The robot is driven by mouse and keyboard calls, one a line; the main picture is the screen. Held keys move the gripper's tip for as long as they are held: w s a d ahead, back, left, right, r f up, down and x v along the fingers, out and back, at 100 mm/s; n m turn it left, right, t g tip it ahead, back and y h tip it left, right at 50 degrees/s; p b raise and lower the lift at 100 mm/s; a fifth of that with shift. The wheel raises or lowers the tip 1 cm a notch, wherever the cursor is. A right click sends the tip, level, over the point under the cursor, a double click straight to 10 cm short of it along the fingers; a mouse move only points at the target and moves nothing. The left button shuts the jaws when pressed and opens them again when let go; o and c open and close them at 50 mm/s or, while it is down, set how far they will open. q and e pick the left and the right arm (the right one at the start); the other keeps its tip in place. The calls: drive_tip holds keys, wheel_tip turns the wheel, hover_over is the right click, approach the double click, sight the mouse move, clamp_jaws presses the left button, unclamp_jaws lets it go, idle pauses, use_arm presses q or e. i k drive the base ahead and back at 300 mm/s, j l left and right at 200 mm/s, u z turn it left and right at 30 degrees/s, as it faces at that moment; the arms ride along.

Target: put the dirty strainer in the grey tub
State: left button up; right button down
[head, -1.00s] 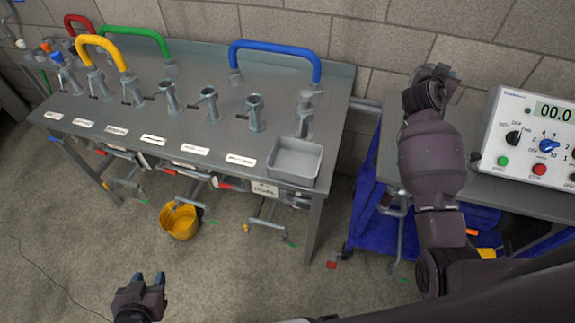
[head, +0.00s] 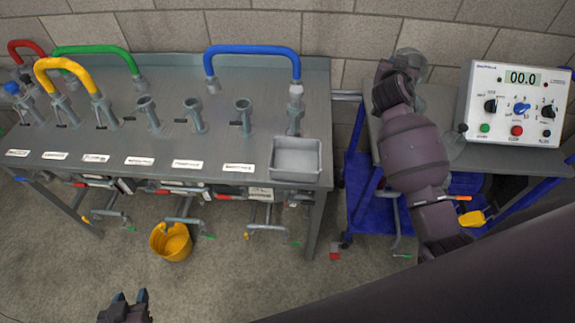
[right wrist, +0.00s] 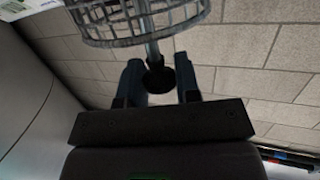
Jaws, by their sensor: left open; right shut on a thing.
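The strainer (right wrist: 152,48) is a round grey wire basket on a thin rod, only partly inside the right wrist view. My right gripper (right wrist: 158,72) is shut on its rod, with a dark round piece between the fingers. Whether the basket is dirty is hard to tell. In the head view my right arm hides most of this gripper. The grey tub (head: 297,174) is a rectangular open box at the front right corner of the steel bench, left of my right arm, and looks empty. My left gripper (head: 130,297) is open and empty at the bottom edge, over the floor.
The steel bench (head: 215,148) carries upright metal fittings and coloured hoses, including a blue hose (head: 252,50) behind the tub. A yellow bucket (head: 171,243) stands on the floor. On the right are a blue-framed cart (head: 357,195) and a control box (head: 515,105) with dials.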

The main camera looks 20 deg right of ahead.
sight(296, 164)
drive_tip(key=i+j+z, duration=0.1)
drive_tip(key=j+z, duration=0.15)
drive_tip(key=j, duration=1.1)
